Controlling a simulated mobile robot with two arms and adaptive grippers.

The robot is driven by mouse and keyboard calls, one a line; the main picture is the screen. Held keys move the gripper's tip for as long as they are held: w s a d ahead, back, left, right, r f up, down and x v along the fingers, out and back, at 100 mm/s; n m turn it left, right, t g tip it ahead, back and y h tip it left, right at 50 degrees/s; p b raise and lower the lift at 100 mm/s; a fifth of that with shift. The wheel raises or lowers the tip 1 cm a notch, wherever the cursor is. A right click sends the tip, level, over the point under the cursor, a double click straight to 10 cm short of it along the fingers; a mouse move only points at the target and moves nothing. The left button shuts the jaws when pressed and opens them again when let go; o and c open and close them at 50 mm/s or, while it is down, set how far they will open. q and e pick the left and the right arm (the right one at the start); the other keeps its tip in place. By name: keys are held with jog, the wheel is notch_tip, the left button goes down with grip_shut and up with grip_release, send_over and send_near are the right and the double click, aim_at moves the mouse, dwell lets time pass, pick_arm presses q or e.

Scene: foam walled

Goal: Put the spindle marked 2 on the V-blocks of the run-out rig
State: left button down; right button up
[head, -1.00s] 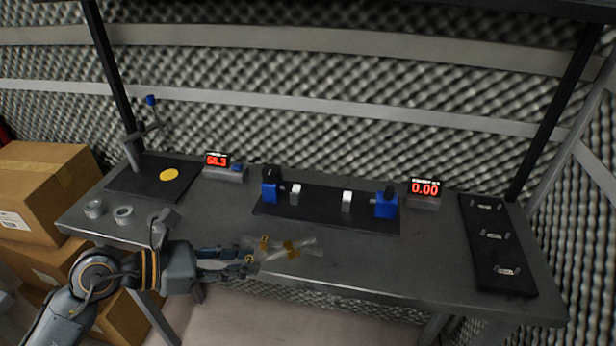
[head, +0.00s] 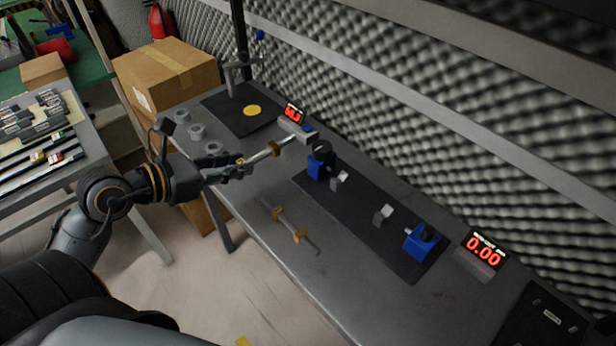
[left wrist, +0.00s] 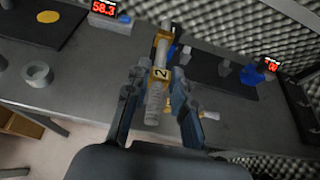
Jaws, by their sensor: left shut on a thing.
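My left gripper (head: 238,166) is shut on the spindle marked 2 (head: 262,155), a pale shaft with brass collars, and holds it raised above the bench. The left wrist view shows the label 2 on the spindle's near collar (left wrist: 160,73), between the fingers. A second, similar spindle (head: 290,226) lies on the bench; I cannot read its mark. The run-out rig is a black plate (head: 362,226) with two small pale V-blocks, the left one (head: 340,181) and the right one (head: 383,214), between two blue units. Both V-blocks are empty. My right gripper is out of view.
A display reading 0.00 (head: 484,250) stands right of the rig. Another display (head: 293,115) stands near the far end of the held spindle. Several grey rings (head: 197,132) and a black mat (head: 226,112) with a stand occupy the bench's left end. A foam wall runs behind.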

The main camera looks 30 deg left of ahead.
pick_arm(q)
jog(key=w+a+f+p, duration=0.1)
jog(key=w+f, duration=0.2)
jog(key=w, duration=0.4)
send_over(270, 175)
jog(key=f, duration=0.3)
jog(key=s+f, duration=0.1)
jog(key=f, duration=0.1)
jog(key=shift+w+f, duration=0.45)
jog(key=shift+f, duration=0.1)
notch_tip(270, 175, down, 3)
jog(key=shift+w+f+p, duration=0.1)
jog(key=shift+p, duration=0.3)
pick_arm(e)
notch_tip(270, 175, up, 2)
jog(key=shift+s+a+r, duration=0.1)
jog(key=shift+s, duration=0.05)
pick_arm(q)
jog(key=shift+f, duration=0.15)
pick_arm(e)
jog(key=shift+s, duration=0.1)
pick_arm(q)
jog(key=c, duration=1.6)
grip_release()
jog(key=shift+f, duration=0.15)
jog(key=o, duration=0.4)
jog(key=shift+o, duration=0.4)
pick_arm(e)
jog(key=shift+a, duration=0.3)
